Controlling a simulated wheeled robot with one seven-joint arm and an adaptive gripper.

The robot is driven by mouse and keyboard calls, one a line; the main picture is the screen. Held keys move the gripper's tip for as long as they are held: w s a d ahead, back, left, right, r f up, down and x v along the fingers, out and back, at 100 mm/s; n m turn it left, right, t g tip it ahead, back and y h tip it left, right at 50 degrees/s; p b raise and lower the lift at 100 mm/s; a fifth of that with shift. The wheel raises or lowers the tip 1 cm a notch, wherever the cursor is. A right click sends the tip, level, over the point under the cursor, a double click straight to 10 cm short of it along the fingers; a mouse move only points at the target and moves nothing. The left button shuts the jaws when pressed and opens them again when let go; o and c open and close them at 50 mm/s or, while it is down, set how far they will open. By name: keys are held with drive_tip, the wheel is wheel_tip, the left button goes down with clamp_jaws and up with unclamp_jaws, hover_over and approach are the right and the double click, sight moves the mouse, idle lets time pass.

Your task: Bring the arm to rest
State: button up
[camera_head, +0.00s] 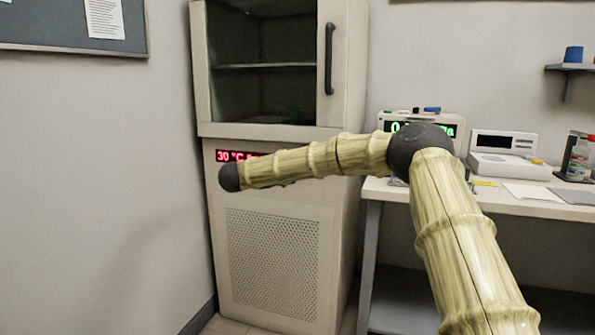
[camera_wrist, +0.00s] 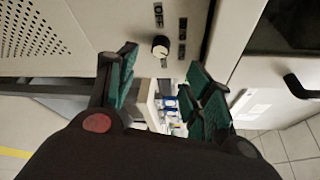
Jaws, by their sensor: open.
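My gripper (camera_wrist: 161,62) shows in the wrist view with its two green-padded fingers apart. Nothing is between the pads; through the gap I see a pale panel with a round knob (camera_wrist: 160,46) and, farther off, small white and blue things. In the head view my jointed arm rises from the lower right, bends at a dark elbow, and reaches left across the front of a tall cabinet (camera_head: 282,215). The gripper itself is not visible in the head view.
The cabinet has a glass door with a dark handle (camera_head: 329,58) and a red display (camera_head: 232,156). At right, a bench (camera_head: 515,201) holds a device with a green display (camera_head: 441,129), a white instrument (camera_head: 504,160) and bottles. A wall shelf (camera_head: 572,67) is above.

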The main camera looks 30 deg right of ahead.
drive_tip(key=shift+s+a, duration=0.25)
drive_tip(key=shift+a, duration=0.45)
